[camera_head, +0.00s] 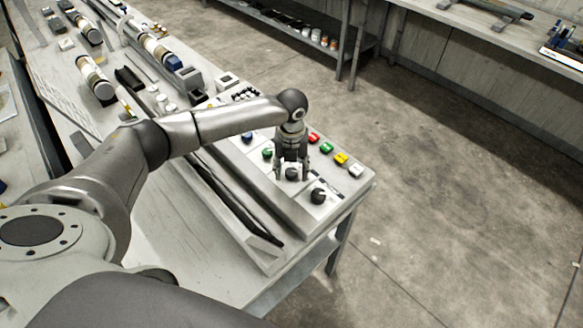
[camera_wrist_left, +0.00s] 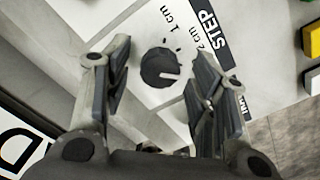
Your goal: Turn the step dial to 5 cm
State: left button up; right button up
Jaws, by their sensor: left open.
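The step dial (camera_wrist_left: 160,68) is a round black knob on a white plate marked STEP, with 1 cm and 2 cm readable. Its pale pointer line points to the right in the left wrist view; a 5 cm mark is not visible, and my right-hand finger covers part of the plate. The step dial also shows in the head view (camera_head: 292,174). My left gripper (camera_head: 292,178) points down over the dial, open, with one finger on each side of it. In the left wrist view the fingers look apart from the knob. My right gripper is not in view.
A second black dial (camera_head: 318,196) sits nearer the panel's front corner. Red, yellow, green and white buttons (camera_head: 340,159) line the panel's right side. Core pieces (camera_head: 95,77) lie farther back. Floor is clear at right.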

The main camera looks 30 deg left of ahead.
aim_at(291, 171)
pick_arm(q)
notch_tip(291, 171, up, 12)
dwell(0.5)
dwell(0.3)
